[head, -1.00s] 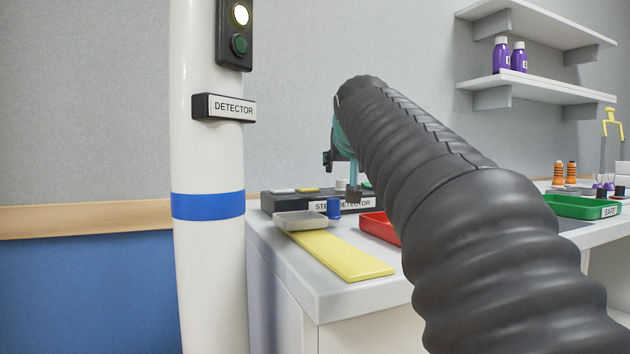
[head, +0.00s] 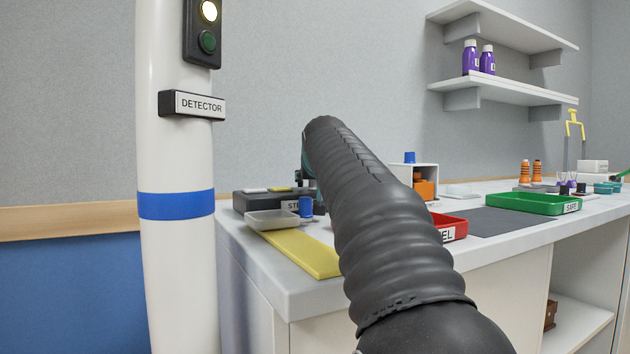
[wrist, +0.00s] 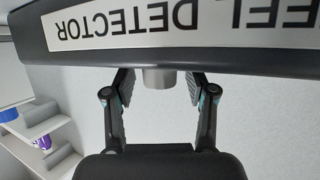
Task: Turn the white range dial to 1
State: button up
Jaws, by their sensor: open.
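The dark steel detector box (head: 260,202) stands at the back left of the counter. In the wrist view the box (wrist: 260,60) spans the top, with its label upside down. A short pale grey-white cylinder (wrist: 158,79), which looks like the range dial, juts from its edge. My gripper (wrist: 157,88) is open, with one finger on each side of this cylinder and gaps between. I cannot see any numbers or a pointer on it. In the head view my arm hides the dial and most of the gripper.
A grey tray (head: 272,220), a blue cylinder (head: 305,206) and a yellow strip (head: 302,252) lie in front of the box. A red tray (head: 452,225) and a green tray (head: 535,203) are to the right. The white detector post (head: 176,260) stands left of the counter.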

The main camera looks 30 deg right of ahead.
jog(key=shift+c, duration=0.2)
grip_shut()
jog(key=shift+r+n+y+p, duration=0.1)
jog(key=shift+n+y+p, duration=0.2)
jog(key=shift+n+y, duration=0.2)
dwell(0.3)
jog(key=shift+d+n+t+y, duration=0.1)
jog(key=shift+n+t+y, duration=0.25)
jog(key=shift+y, duration=0.25)
jog(key=n+y, duration=0.4)
jog(key=y, duration=0.1)
jog(key=shift+n+y+p, duration=0.85)
jog(key=shift+n+y, duration=0.35)
jog(key=shift+n, duration=0.05)
jog(key=shift+n+g+y+p, duration=0.55)
jog(key=shift+n+g+y, duration=0.2)
jog(key=shift+n+y, duration=0.15)
